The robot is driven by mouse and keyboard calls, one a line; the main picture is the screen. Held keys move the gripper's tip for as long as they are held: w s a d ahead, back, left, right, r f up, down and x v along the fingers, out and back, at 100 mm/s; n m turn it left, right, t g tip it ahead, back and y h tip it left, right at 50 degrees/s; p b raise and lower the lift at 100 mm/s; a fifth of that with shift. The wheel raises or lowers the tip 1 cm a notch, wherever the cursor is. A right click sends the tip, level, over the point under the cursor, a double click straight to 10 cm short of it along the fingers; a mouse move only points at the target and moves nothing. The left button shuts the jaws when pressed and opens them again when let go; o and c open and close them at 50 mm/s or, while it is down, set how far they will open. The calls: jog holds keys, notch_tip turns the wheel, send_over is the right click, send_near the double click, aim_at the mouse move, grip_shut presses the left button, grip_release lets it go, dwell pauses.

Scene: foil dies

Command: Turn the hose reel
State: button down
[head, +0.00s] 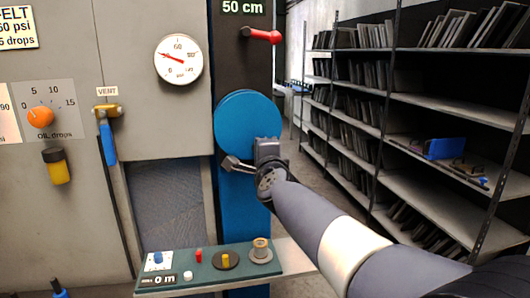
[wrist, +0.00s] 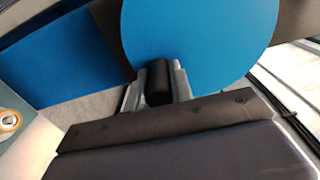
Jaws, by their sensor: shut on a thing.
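The hose reel is a round blue disc (head: 240,112) on an upright blue panel (head: 242,205) in the head view. The disc (wrist: 198,35) fills the top of the wrist view. A short black handle (wrist: 158,80) stands at the disc's lower edge, between the two grey fingers. My gripper (head: 233,163) is shut on this handle, at the lower part of the disc. The fingers also show in the wrist view (wrist: 157,92). In the head view my gripper and wrist hide the handle and part of the disc's lower right.
A green control panel (head: 210,273) with knobs and a counter reading 0 m juts out below. A red lever (head: 262,36) sits above the disc, under a "50 cm" sign. A blue-handled vent lever (head: 107,140) hangs at left. Metal shelves (head: 430,105) stand at right.

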jog(key=shift+s+a+f+m, duration=0.15)
jog(key=shift+a+m, duration=0.35)
jog(key=shift+m, duration=0.5)
jog(key=shift+s+a+f+m, duration=0.15)
jog(key=shift+a+m, duration=0.3)
jog(key=shift+m, duration=0.55)
jog(key=c, duration=1.2)
grip_release()
jog(key=shift+c, duration=0.2)
jog(key=v, duration=1)
jog(key=shift+s, duration=0.4)
jog(key=shift+w+r, duration=0.1)
jog(key=shift+w, duration=0.05)
